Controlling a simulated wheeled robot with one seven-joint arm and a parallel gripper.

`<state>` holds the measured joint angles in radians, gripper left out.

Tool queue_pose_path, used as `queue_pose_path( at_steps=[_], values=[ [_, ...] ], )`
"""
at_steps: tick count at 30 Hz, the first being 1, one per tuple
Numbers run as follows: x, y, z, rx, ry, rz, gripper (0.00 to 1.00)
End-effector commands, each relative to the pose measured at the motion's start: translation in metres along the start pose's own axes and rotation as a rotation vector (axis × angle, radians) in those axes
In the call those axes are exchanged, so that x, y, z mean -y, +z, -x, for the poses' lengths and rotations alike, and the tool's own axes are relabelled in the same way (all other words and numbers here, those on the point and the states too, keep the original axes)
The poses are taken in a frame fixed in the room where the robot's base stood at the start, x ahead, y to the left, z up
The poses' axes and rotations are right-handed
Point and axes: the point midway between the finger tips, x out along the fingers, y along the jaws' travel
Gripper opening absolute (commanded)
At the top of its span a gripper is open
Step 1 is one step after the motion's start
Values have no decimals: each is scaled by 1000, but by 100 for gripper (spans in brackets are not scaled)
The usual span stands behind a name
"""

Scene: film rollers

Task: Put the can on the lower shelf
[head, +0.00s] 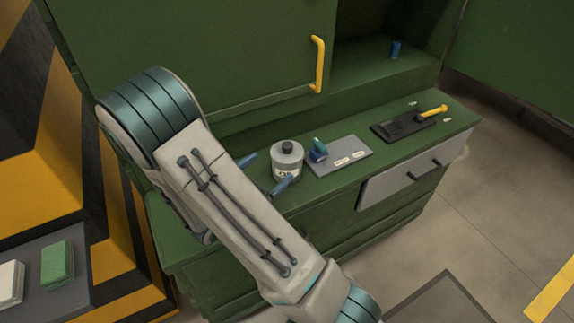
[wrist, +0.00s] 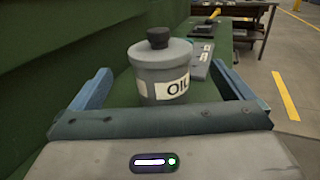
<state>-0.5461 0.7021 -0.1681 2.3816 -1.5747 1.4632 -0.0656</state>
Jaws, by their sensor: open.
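The can (head: 287,160) is a grey canister with a black cap and a white label reading "OIL". It stands upright on the green worktop. It also shows in the wrist view (wrist: 160,68), between the two blue fingers. My gripper (head: 268,172) is open, with one finger on each side of the can. In the wrist view, gaps show between the can and both fingers. The shelf compartment (head: 375,50) behind the worktop is partly open, with a small blue item (head: 395,49) in it. I cannot tell whether it is the lower shelf.
A grey plate (head: 345,158) with a blue-and-green item (head: 318,150) lies right of the can. A black tray (head: 400,127) and a yellow-handled tool (head: 432,111) lie farther right. A green panel with a yellow handle (head: 318,65) stands behind the can. A grey drawer front (head: 390,185) is below.

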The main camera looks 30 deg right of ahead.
Motion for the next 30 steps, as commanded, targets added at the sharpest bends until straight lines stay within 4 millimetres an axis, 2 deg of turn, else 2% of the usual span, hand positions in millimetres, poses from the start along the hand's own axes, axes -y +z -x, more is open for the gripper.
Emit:
queue_pose_path(
  at_steps=[3,11,19,23,29,30],
  values=[
    [1,1,-21,0,-4,0,100],
    [0,1,-42,0,-3,-1,100],
    [0,2,-80,0,-4,-1,100],
    [0,0,-88,-2,-2,-1,100],
    [0,0,-88,-1,-1,-1,100],
    [0,0,-88,-1,-1,-1,89]
  ],
)
